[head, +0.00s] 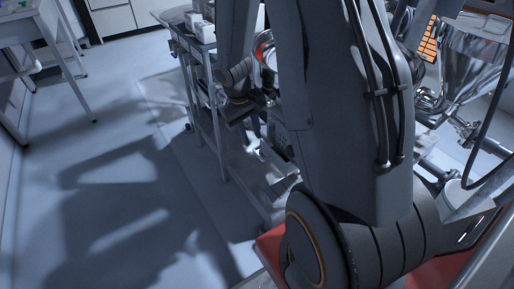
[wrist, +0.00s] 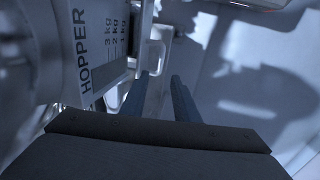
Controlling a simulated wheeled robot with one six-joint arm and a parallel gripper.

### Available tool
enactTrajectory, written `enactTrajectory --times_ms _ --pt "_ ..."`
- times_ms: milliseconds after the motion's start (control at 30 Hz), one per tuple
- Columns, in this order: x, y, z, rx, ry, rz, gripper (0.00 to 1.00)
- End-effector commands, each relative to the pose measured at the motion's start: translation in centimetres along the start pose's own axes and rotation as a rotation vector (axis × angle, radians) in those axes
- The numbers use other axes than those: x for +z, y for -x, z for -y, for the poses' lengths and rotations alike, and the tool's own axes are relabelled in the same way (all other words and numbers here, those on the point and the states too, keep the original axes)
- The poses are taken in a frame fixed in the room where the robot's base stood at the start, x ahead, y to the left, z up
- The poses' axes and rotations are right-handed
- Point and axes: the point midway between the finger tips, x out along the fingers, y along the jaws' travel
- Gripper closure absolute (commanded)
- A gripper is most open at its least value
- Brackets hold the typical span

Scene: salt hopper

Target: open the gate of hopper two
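In the wrist view a pale plate (wrist: 100,45) at the upper left reads "HOPPER" with marks for 3 kg, 2 kg and 1 kg; no hopper number is legible. My gripper (wrist: 160,85) is beside this plate, to its right in the picture. Its two blue-grey fingers are apart, with nothing seen held between them. In the head view a shiny steel hopper cone (head: 470,62) stands at the right, with metal fittings below it. My arm covers the middle of that view and hides much of the hopper area. I cannot make out the gate of hopper two in either view.
A grey trolley (head: 208,135) with white containers (head: 203,28) on top stands left of my arm. A white table (head: 70,70) is at the far left. The floor (head: 110,190) between them is clear, with shadows. An orange-gridded panel (head: 428,40) is near the steel cone.

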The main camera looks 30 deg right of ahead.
Motion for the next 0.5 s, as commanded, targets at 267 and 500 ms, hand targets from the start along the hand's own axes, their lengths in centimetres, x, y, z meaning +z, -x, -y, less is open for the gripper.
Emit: enactTrajectory --times_ms 267,500 --pt "0.1 -4.4 0.1 -0.002 -0.001 0.004 0.72" --pt "0.1 -6.7 0.1 -0.001 -0.001 0.002 0.72"
